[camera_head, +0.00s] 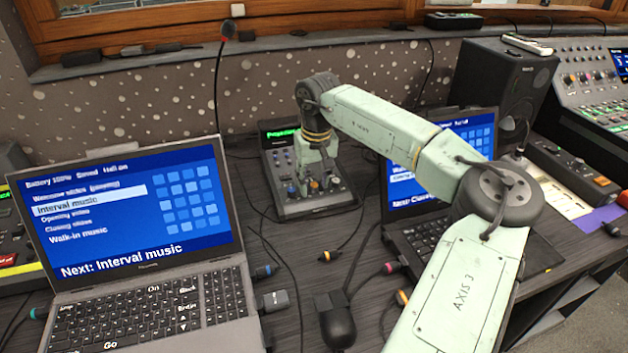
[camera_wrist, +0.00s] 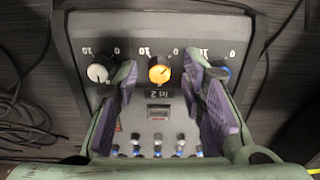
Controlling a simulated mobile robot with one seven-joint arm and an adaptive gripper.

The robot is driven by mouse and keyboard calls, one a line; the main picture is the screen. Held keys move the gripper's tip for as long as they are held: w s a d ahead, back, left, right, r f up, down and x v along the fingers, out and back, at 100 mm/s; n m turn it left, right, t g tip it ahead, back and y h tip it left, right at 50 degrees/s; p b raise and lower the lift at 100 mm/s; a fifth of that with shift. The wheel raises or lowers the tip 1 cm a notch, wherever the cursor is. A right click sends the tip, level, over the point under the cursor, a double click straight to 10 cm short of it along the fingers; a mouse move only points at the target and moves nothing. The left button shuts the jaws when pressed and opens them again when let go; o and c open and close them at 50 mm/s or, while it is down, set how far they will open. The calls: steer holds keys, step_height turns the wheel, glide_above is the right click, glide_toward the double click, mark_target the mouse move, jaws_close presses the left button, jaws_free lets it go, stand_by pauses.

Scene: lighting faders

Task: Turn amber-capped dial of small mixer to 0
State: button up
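The small mixer (camera_head: 292,207) stands at the back middle of the desk, partly hidden by my gripper (camera_head: 321,182). In the wrist view, the amber-capped dial (camera_wrist: 160,70) is the middle of three dials along the mixer's upper part. Its 10 mark shows at upper left and its 0 mark at upper right. I cannot clearly tell where its pointer stands. My gripper (camera_wrist: 160,66) is open, with one purple-padded finger on each side of the amber dial. Gaps show between dial and fingers. In the head view the dial is hidden.
A white-capped dial (camera_wrist: 97,73) and a blue-capped dial (camera_wrist: 221,70) flank the fingers closely. Several small knobs lie below. Laptops (camera_head: 140,225) (camera_head: 436,162) stand either side of the mixer. A gooseneck microphone (camera_head: 228,30) rises to its left. Cables cross the desk.

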step_height(320, 180, up, 12)
steer(key=s, duration=0.1)
steer(key=shift+d, duration=0.2)
stand_by(0.3)
steer(key=shift+s, duration=0.15)
